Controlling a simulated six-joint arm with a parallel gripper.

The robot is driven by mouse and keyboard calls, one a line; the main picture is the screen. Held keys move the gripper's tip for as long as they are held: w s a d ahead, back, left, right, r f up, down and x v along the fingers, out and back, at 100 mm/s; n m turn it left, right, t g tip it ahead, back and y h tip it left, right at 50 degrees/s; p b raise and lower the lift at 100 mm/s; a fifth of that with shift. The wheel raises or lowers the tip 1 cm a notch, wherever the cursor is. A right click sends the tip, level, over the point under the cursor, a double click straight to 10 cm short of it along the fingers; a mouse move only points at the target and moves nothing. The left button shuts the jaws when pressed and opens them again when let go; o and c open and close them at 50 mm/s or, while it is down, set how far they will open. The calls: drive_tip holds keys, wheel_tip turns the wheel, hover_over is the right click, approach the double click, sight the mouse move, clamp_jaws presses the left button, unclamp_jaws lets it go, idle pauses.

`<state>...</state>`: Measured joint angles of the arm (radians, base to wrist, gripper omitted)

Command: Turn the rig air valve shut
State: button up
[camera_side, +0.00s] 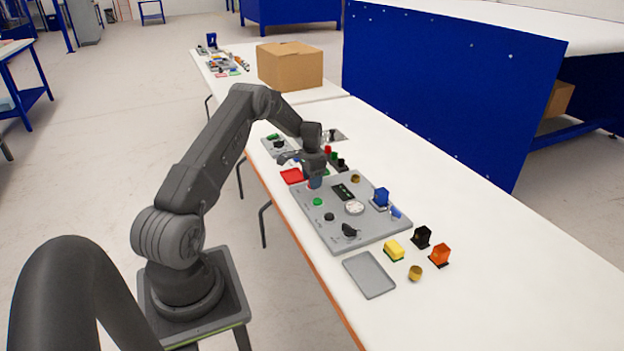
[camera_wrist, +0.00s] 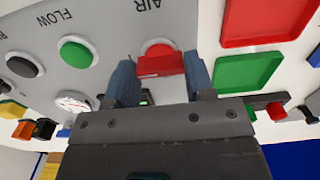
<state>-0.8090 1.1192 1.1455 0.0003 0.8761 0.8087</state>
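The air valve (camera_wrist: 160,64) has a red handle on a round base below the AIR lettering on the grey rig panel (camera_wrist: 120,27). My gripper (camera_wrist: 160,70) is down at the valve, with its two blue fingers apart, one on each side of the red handle. The handle spans nearly the whole gap; whether the fingers press on it is hard to see. In the side view my gripper (camera_side: 315,182) is low over the far left corner of the panel (camera_side: 372,231) and hides most of the valve.
The panel also bears a green button (camera_side: 318,201), a round gauge (camera_side: 354,208), black knobs and a blue block (camera_side: 381,196). A red tray (camera_side: 291,176) lies just left of my gripper. A grey tray (camera_side: 369,274) and several small parts lie in front. The table's right side is clear.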

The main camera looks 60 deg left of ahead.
drive_tip(key=c, duration=0.3)
drive_tip(key=shift+c, duration=0.2)
drive_tip(key=shift+n, duration=0.4)
drive_tip(key=n, duration=0.7)
drive_tip(key=shift+n, duration=0.3)
drive_tip(key=n, duration=0.9)
drive_tip(key=shift+n, duration=0.4)
drive_tip(key=o, duration=0.9)
